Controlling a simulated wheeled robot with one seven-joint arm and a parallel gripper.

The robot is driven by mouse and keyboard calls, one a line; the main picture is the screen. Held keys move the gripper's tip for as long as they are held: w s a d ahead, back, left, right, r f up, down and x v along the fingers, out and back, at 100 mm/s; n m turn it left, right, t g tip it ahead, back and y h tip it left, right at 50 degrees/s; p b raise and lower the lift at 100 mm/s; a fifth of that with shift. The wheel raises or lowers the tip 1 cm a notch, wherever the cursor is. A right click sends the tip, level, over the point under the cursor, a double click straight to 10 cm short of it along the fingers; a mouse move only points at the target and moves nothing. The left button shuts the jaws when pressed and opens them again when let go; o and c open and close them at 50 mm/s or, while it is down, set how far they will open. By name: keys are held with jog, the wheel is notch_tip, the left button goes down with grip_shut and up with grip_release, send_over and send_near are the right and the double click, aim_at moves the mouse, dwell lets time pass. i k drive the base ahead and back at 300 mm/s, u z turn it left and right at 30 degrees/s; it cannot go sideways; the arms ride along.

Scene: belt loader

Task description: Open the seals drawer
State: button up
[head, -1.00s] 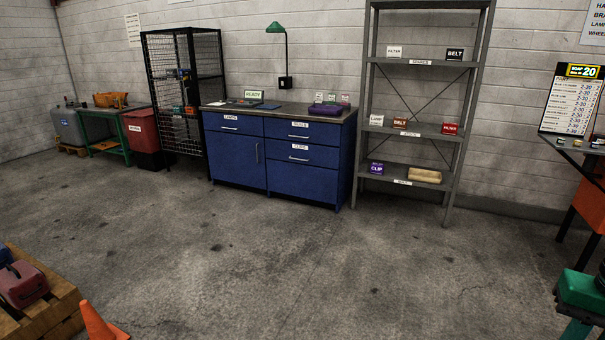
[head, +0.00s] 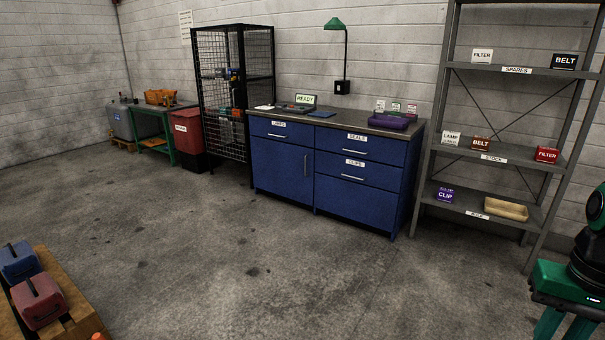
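The seals drawer (head: 369,148) is the top right drawer of the blue cabinet (head: 285,165) against the back wall. It has a white "SEALS" label and a thin horizontal handle (head: 354,151). It looks shut. Below it is the drawer labelled "CLIPS" (head: 384,175), also looking shut. At the top left is a drawer labelled "LAMPS" (head: 268,129). My gripper is not in view. A green and black part at the right edge may belong to my arm.
Grey shelving (head: 466,157) stands close right of the cabinet, and a black mesh cage (head: 223,110) stands left. A purple case (head: 382,121) lies on the cabinet top. A wooden pallet (head: 85,318) with two cases is at lower left. The floor before the cabinet is clear.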

aim_at(388, 150)
jog(key=u, duration=0.1)
jog(key=i, duration=4)
jog(key=z, duration=0.15)
